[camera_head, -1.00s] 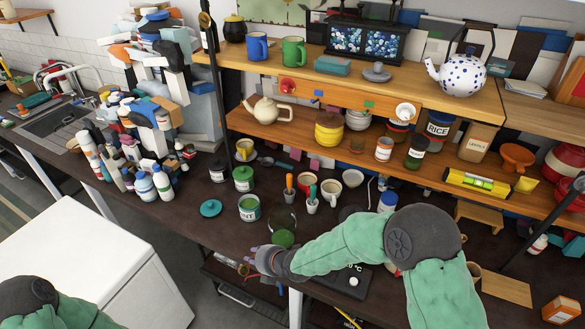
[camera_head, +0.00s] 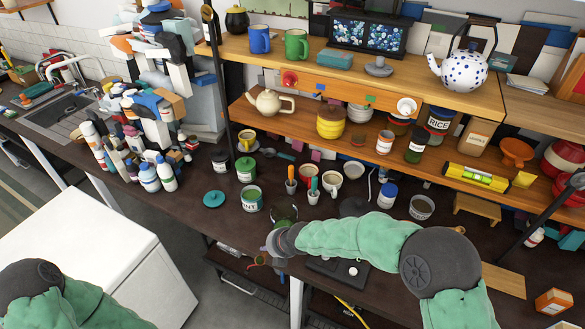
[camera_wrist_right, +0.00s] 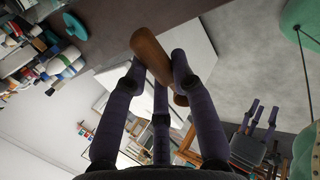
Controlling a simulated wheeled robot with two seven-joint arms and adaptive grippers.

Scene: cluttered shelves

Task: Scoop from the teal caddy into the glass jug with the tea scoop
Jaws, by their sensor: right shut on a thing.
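The teal caddy (camera_head: 252,200) stands open on the dark counter, with a teal lid (camera_head: 214,198) lying to its left. My right gripper (camera_head: 268,250) is at the counter's front edge, in front of the caddy and apart from it. In the right wrist view, the gripper's fingers (camera_wrist_right: 158,76) are shut on a brown wooden handle, apparently the tea scoop (camera_wrist_right: 150,55). The scoop's bowl cannot be made out. A dark, see-through vessel with green in it, possibly the glass jug (camera_head: 285,213), stands just behind my right gripper.
Cups with coloured handles, a green canister (camera_head: 246,169) and a blue-lidded jar (camera_head: 387,195) crowd the counter behind. Bottles (camera_head: 150,178) stand at left. A shelf (camera_head: 290,118) overhangs the back. A white cabinet (camera_head: 95,260) stands in front at left.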

